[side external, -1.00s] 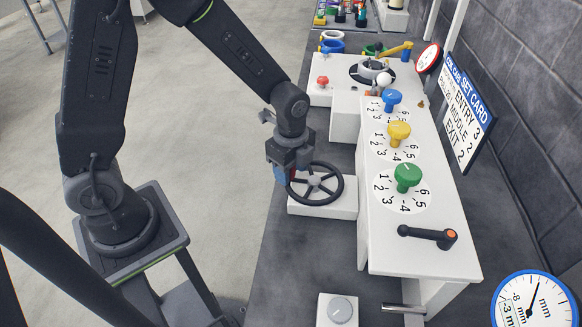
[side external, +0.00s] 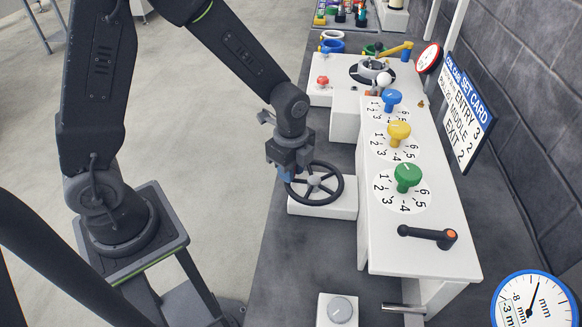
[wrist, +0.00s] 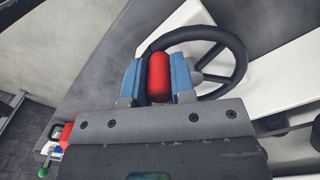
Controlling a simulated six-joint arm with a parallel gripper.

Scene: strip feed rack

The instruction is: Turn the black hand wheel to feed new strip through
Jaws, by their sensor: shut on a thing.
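The black hand wheel (side external: 316,183) lies flat on a low white block (side external: 345,207) at the near left of the rack. In the wrist view the wheel (wrist: 240,62) shows its rim and some spokes, partly covered by my gripper. A red handle (wrist: 159,72) stands at the wheel's rim. My gripper (wrist: 158,82) is shut on this red handle, with a blue finger on each side of it. In the side view my gripper (side external: 287,175) reaches down to the left part of the rim, and the handle is hidden there.
A white panel to the right carries blue (side external: 392,98), yellow (side external: 399,131) and green (side external: 407,176) knobs on numbered dials. A black lever (side external: 428,234) with an orange end lies in front of them. A set card (side external: 466,112) and a round gauge (side external: 534,304) stand at right.

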